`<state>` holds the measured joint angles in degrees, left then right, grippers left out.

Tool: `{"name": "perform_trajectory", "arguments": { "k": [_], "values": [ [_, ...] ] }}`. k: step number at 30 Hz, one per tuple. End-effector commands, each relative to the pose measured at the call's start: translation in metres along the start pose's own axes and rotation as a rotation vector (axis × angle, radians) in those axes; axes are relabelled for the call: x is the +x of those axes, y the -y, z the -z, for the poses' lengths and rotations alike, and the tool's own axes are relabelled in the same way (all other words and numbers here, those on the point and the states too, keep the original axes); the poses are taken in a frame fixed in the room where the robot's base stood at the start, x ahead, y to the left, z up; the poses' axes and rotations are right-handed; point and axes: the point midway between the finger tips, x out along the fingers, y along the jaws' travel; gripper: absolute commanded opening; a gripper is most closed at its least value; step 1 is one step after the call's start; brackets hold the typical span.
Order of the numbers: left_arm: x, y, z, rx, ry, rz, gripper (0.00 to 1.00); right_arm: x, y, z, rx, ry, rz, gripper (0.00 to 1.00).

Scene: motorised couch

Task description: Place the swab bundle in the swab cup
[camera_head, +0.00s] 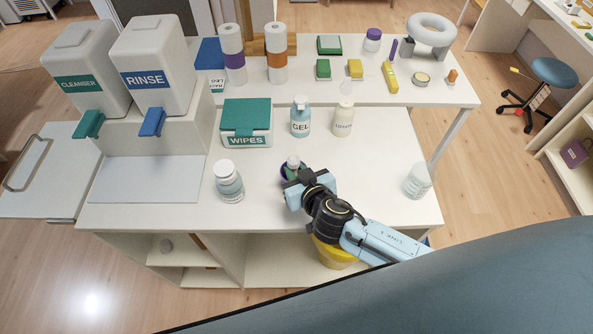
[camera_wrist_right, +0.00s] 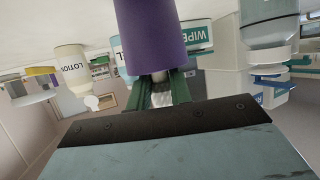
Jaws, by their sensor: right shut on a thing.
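A dark purple cup (camera_head: 284,173) stands on the white table in front of the gel bottle, largely hidden by my right gripper. In the right wrist view, which looks upside down, the purple cup (camera_wrist_right: 157,35) is just beyond the fingertips. My right gripper (camera_head: 294,176) is at the cup, its green fingers (camera_wrist_right: 163,92) shut on a pale thing that seems to be the swab bundle (camera_wrist_right: 181,91). A pale top (camera_head: 293,160) shows at the cup in the head view. I cannot tell how far the bundle is inside the cup. My left gripper is out of view.
The gel bottle (camera_head: 300,117), lotion bottle (camera_head: 343,118) and wipes box (camera_head: 247,124) stand behind the cup. The table front between is mostly clear.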

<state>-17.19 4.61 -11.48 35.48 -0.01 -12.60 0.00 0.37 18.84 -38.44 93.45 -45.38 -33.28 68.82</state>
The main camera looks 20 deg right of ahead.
Motion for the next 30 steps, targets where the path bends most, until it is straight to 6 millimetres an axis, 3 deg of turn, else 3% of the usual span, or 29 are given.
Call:
{"name": "perform_trajectory", "arguments": {
  "k": [7,8,10,22,30],
  "values": [
    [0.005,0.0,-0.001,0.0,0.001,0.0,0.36,0.002,0.0,-0.005,0.0,0.0,-0.001,0.0],
    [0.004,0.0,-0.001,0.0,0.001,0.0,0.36,0.001,0.0,-0.004,-0.001,0.0,-0.001,0.25],
    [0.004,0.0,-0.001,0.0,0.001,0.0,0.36,0.001,0.0,-0.003,-0.001,0.0,-0.001,0.31],
    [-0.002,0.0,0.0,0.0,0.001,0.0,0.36,-0.003,0.0,0.001,0.0,0.001,0.0,0.31],
    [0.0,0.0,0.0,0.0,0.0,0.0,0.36,-0.053,0.0,-0.001,0.003,0.003,0.001,0.31]
  ]
}}
